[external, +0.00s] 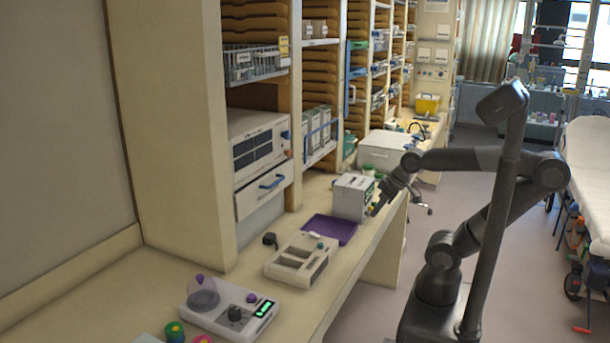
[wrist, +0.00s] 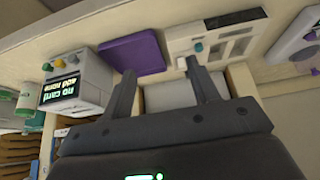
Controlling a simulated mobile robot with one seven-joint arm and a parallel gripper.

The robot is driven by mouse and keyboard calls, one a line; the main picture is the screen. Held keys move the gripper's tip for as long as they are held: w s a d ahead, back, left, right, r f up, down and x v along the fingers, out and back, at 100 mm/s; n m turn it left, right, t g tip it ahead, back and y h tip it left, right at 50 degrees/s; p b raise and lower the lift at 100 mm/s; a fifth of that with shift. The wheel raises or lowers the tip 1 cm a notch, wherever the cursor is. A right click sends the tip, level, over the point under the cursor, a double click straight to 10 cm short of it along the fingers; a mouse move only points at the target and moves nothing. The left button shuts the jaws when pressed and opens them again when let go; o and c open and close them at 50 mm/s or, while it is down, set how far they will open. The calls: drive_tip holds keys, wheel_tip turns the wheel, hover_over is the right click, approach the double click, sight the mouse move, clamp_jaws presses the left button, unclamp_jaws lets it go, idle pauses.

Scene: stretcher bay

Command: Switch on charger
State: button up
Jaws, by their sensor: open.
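No device bears a readable charger label, so I cannot tell which one is the charger. A white box device (external: 353,197) stands on the counter; in the wrist view the box (wrist: 92,72) shows a lit display with green and white text and small knobs. A low white device with recessed bays (external: 301,259) lies nearer the camera; it also shows in the wrist view (wrist: 178,46), with a teal knob and a black part. My gripper (external: 376,209) is at the counter edge beside the box. In the wrist view its two fingers (wrist: 160,76) are apart, with nothing between them.
A purple tray (external: 330,229) lies between the box and the low device. A white console with a green display (external: 229,309) is nearest the camera. Shelving and a drawer cabinet (external: 260,165) line the wall. A stretcher (external: 590,165) stands right, with open floor between.

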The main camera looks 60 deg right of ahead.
drive_tip(key=shift+w+r, duration=0.15)
drive_tip(key=shift+w, duration=0.15)
drive_tip(key=shift+c, duration=1.4)
drive_tip(key=shift+g, duration=0.8)
drive_tip(key=w, duration=0.3)
drive_tip(key=w+r, duration=0.1)
drive_tip(key=w, duration=0.2)
drive_tip(key=w+a+r, duration=0.1)
drive_tip(key=w, duration=0.2)
drive_tip(key=shift+a+r, duration=0.1)
drive_tip(key=shift+r, duration=0.15)
clamp_jaws()
drive_tip(key=w+a+f+g, duration=0.1)
drive_tip(key=w+a, duration=0.1)
drive_tip(key=w, duration=0.9)
drive_tip(key=shift+f+g, duration=0.15)
drive_tip(key=shift+g, duration=0.15)
